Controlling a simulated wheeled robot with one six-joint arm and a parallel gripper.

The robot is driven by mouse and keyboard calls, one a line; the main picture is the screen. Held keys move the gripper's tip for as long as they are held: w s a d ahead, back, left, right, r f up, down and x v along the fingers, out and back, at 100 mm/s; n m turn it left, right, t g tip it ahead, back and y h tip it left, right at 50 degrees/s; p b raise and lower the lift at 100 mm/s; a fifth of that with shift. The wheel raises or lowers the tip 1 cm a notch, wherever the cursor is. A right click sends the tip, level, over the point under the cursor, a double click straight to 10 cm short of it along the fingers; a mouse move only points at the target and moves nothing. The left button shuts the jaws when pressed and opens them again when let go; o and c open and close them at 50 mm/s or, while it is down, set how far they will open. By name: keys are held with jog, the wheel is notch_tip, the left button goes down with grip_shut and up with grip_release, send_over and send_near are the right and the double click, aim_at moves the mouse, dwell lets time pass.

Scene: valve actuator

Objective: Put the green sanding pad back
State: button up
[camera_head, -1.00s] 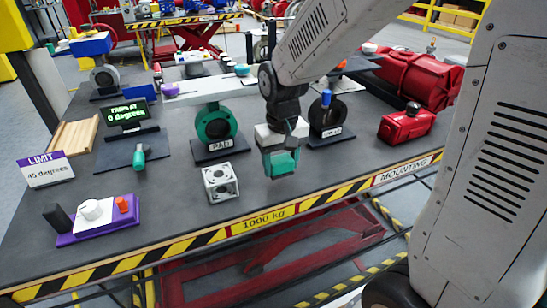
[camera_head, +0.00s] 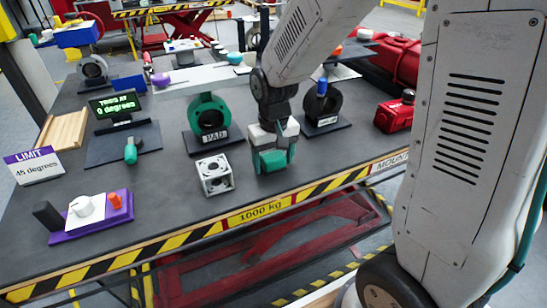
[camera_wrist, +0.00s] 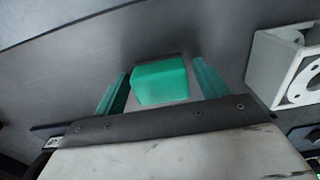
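The green sanding pad (camera_wrist: 160,82) is a rounded teal block between my fingertips in the wrist view. In the head view the green sanding pad (camera_head: 273,161) hangs at the fingertips over the front part of the table, right of a white cube-shaped block. A finger-wide clearance to the tabletop cannot be judged. A teal round piece (camera_head: 235,58) and a purple one (camera_head: 161,79) rest on a long pale shelf (camera_head: 205,76) behind.
The white block (camera_head: 215,175) is close left of my gripper. A green ring valve (camera_head: 211,116) and a black ring valve (camera_head: 322,103) stand behind it. A red box (camera_head: 394,116) is right. A purple-based control box (camera_head: 90,218) is front left. The table's striped front edge (camera_head: 255,215) is near.

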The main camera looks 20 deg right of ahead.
aim_at(274, 156)
notch_tip(274, 156, up, 12)
jog(key=s+d+r, duration=0.1)
jog(key=s+r, duration=0.1)
jog(key=s, duration=0.9)
jog(key=s+d+r+t, duration=0.1)
jog(key=s+d+r, duration=0.1)
jog(key=s, duration=0.8)
jog(key=shift+s+r, duration=0.15)
jog(key=shift+s, duration=0.25)
